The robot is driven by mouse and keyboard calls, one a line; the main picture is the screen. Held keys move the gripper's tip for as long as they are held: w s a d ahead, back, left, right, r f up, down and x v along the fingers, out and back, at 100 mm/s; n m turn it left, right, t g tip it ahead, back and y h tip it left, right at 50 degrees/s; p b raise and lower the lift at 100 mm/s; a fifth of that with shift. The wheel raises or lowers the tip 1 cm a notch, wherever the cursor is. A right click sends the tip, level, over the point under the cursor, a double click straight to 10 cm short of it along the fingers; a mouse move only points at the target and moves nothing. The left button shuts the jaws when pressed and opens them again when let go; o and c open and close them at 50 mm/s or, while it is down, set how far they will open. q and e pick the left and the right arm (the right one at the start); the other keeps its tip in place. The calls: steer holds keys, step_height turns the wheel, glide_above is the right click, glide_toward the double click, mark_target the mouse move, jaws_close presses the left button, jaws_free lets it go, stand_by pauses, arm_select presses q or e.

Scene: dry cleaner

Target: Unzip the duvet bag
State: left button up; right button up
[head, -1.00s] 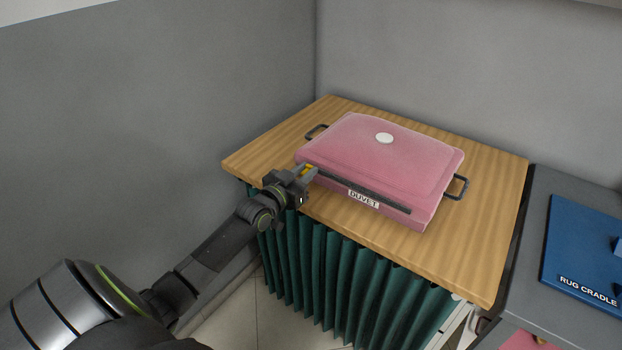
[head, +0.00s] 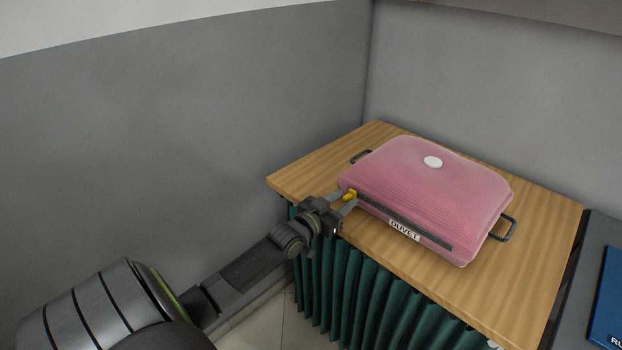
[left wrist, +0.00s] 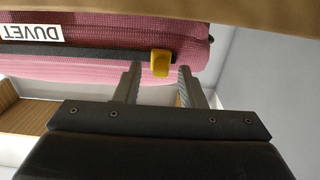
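The pink duvet bag (head: 430,180) lies on the wooden table, with a white disc on top and a DUVET label (head: 404,230) on its front. A dark zip strip (head: 410,222) runs along the front. The yellow zip pull (head: 350,195) is at the strip's left end; it also shows in the left wrist view (left wrist: 160,62). My left gripper (head: 345,200) is open at the bag's front left corner. In the left wrist view its fingers (left wrist: 158,75) stand apart, with the pull just ahead of the gap between their tips and clear space beside it. My right gripper is out of view.
The wooden table (head: 325,172) has bare room around the bag. The bag has dark handles on its left (head: 362,156) and right (head: 503,229) ends. A green pleated curtain (head: 365,290) hangs below. Grey walls close the back and left. A blue board (head: 608,300) lies at the right.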

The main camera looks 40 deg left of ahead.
arm_select(q)
steer(key=s+p, duration=0.4)
steer(key=s, duration=1.1)
steer(key=shift+a+p, duration=0.25)
steer(key=shift+p, duration=0.1)
steer(key=s+f+n+g+y, duration=0.1)
steer(key=s+f+g, duration=0.25)
steer(key=f, duration=0.65)
steer(key=s+a+f+g+y, duration=0.1)
steer(key=s+f+g, duration=0.3)
steer(key=f, duration=0.7)
steer(key=s+f+n+g+y, duration=0.1)
steer(key=s+f+g, duration=0.1)
steer(key=s+f, duration=0.6)
steer(key=s+d+f+g, duration=0.3)
steer(key=s+d+f, duration=0.3)
steer(key=s+f, duration=0.2)
steer(key=s+d+f+m+g+h, duration=0.1)
steer(key=s+d+f+g, duration=0.3)
steer(key=s+f, duration=0.5)
steer(key=s+d, duration=0.1)
steer(key=s, duration=0.2)
steer(key=shift+s+d, duration=0.35)
steer(key=shift+d, duration=0.05)
